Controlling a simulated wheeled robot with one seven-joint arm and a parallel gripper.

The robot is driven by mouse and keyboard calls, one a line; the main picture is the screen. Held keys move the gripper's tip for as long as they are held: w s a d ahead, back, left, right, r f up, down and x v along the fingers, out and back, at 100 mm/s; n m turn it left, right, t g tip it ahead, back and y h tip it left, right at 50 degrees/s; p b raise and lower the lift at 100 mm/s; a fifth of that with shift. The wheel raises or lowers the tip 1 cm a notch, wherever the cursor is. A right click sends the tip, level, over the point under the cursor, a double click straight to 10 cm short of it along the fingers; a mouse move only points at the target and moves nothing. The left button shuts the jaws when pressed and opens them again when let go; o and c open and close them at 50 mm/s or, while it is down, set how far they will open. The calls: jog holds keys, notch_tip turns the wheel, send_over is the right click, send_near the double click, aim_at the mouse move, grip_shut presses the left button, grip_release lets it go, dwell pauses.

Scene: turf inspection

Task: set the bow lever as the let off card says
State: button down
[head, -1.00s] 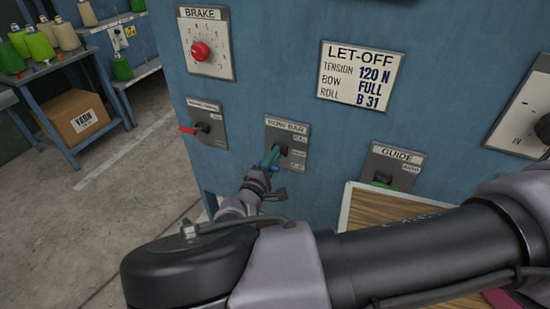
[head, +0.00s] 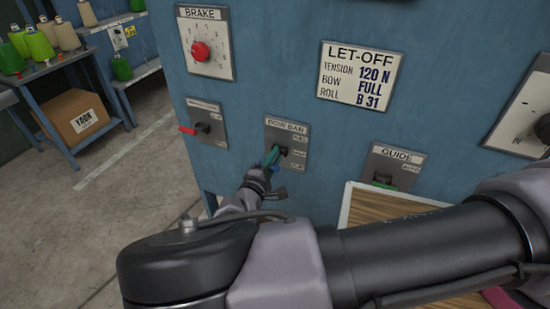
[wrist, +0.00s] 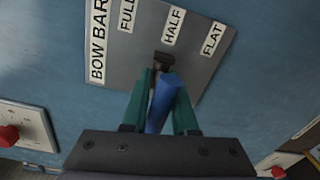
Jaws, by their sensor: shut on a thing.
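The let-off card (head: 357,77) on the blue panel reads tension 120 N, bow FULL, roll B 31. The bow bar plate (head: 299,135) is below and left of it, with labels FULL, HALF and FLAT from top to bottom. It fills the upper middle of the wrist view (wrist: 205,60). The blue bow lever (wrist: 163,100) comes out from a dark pivot beside the HALF label. My gripper (wrist: 160,98) has its teal fingers on both sides of the lever, shut on it. In the head view, my gripper (head: 271,158) hides most of the lever.
A red-handled lever (head: 190,130) is on the plate to the left, below the brake dial (head: 201,51). The guide plate (head: 391,163) with a green handle is to the right. A framed wooden board (head: 375,207) stands below, partly behind my arm.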

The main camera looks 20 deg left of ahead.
jog(key=shift+r+g, duration=0.3)
jog(key=shift+g, duration=0.4)
jog(key=shift+r+g, duration=0.25)
jog(key=shift+g, duration=0.45)
jog(key=shift+w+r+g+y, duration=0.1)
jog(key=shift+r+g+y, duration=0.1)
jog(key=shift+g, duration=0.55)
jog(key=shift+w+r+g+y, duration=0.1)
jog(key=shift+r+g, duration=0.05)
jog(key=shift+g, duration=0.6)
jog(key=c, duration=0.9)
grip_release()
jog(key=shift+o, duration=0.2)
jog(key=v, duration=1)
jog(key=shift+s+r, duration=0.3)
jog(key=shift+s, duration=0.05)
